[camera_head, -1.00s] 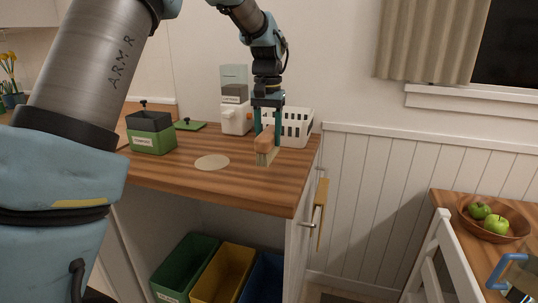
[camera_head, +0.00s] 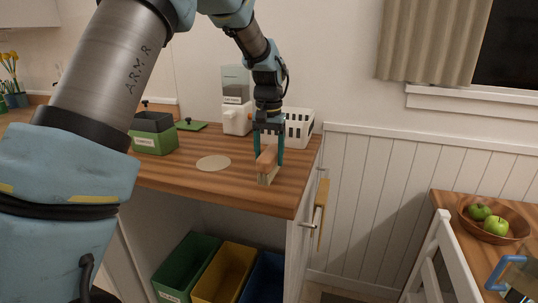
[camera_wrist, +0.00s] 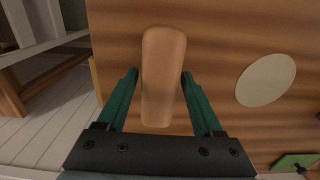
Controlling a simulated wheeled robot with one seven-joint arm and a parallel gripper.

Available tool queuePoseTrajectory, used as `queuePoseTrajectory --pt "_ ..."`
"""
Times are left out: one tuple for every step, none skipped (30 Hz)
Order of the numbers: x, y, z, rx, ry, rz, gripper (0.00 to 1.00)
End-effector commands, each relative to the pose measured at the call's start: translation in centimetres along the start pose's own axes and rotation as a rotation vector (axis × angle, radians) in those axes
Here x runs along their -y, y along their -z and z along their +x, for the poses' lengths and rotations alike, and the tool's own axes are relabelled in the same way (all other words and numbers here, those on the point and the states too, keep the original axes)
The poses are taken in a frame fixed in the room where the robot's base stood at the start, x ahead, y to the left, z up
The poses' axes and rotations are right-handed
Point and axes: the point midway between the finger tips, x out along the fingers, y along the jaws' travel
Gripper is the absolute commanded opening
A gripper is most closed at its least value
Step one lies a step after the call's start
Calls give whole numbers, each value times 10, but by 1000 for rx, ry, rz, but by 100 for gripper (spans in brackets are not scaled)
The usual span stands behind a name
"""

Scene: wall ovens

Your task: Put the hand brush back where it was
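The hand brush (camera_head: 266,159) has a light wooden handle and pale bristles. It stands upright, bristles down, on the wooden counter (camera_head: 190,177) near its right front corner. My gripper (camera_head: 268,164) points down over it, with one finger on each side of the handle. In the wrist view, the handle (camera_wrist: 163,70) lies between the two teal fingers, with a visible gap at the left finger, so the gripper looks open. The bristles are hidden under the handle there.
A pale round disc (camera_head: 213,162) lies on the counter left of the brush. A white basket (camera_head: 299,128), a white dispenser (camera_head: 236,118) and a green-based container (camera_head: 153,138) stand behind. Coloured bins (camera_head: 225,270) sit below. The counter's front edge is close to the brush.

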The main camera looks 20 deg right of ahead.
Motion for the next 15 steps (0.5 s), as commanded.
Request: queuePoseTrajectory --pt "0 0 0 0 0 0 75" --pt "0 0 0 0 0 0 78" --pt "0 0 0 0 0 0 82" --pt "0 0 0 0 0 0 82" --pt "0 0 0 0 0 0 82" --pt "0 0 0 0 0 0 82" --pt "0 0 0 0 0 0 82" --pt "0 0 0 0 0 0 82" --pt "0 0 0 0 0 0 82" --pt "0 0 -1 0 0 0 82" --pt "0 0 -2 0 0 0 82" --pt "0 0 -4 0 0 0 82" --pt "0 0 -5 -1 0 0 82" --pt "0 0 -8 -2 0 0 82" --pt "0 1 -12 -4 0 0 82"
